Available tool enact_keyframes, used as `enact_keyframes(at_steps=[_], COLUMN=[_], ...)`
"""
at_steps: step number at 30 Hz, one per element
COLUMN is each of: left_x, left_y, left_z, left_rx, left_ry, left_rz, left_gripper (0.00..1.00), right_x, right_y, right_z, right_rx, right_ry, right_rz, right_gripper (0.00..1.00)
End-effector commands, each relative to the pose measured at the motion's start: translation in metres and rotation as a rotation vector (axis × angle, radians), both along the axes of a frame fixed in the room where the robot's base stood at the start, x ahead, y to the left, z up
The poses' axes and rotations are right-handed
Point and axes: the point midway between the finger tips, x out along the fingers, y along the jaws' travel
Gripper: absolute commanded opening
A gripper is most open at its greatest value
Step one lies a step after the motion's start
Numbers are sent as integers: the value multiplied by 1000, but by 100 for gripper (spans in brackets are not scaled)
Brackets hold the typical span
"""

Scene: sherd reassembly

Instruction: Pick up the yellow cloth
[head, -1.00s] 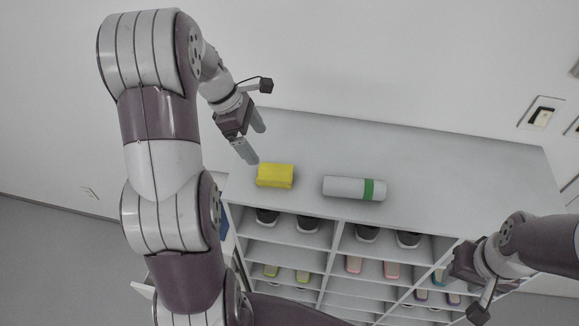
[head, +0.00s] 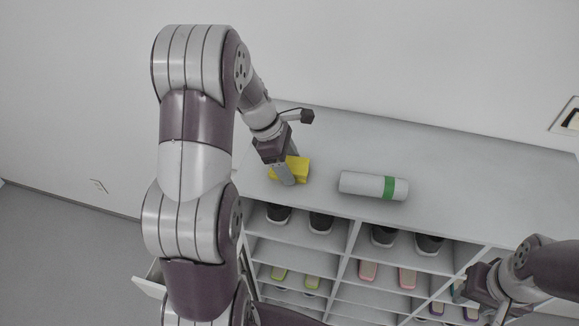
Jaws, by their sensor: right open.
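The yellow cloth (head: 301,165) is a small folded block on the white shelf top, near its left end. My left gripper (head: 292,167) is at the cloth, with one finger in front of it and the other behind. Its fingers look as far apart as before, and the near finger hides part of the cloth. I cannot tell whether the fingers touch it. My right gripper (head: 463,289) is low at the right, in front of the shelf compartments, apart from the cloth. It is open, and its fingers are hard to make out.
A white roll with a green band (head: 360,184) lies on the shelf top (head: 450,165) just right of the cloth. Shoes (head: 321,222) stand in the compartments below. The right part of the top is clear. A wall rises behind the shelf.

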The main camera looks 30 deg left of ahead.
Motion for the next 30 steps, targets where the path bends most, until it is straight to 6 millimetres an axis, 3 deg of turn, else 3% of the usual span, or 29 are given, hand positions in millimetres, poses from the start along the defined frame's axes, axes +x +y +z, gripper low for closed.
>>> enact_keyframes(at_steps=[11, 19, 30], left_x=[0, 2, -26], left_y=[0, 1, -84], left_z=[2, 38, 95], left_rx=[1, 3, 0], left_ry=[-2, -8, -3], left_rz=[0, -1, -5], left_gripper=[36, 36, 36], right_x=[0, 0, 0], right_y=[0, 0, 0], right_z=[-2, -20, -11], right_rx=[0, 0, 0], right_ry=[0, 0, 0], right_rz=[0, 0, 0], right_gripper=[43, 43, 43])
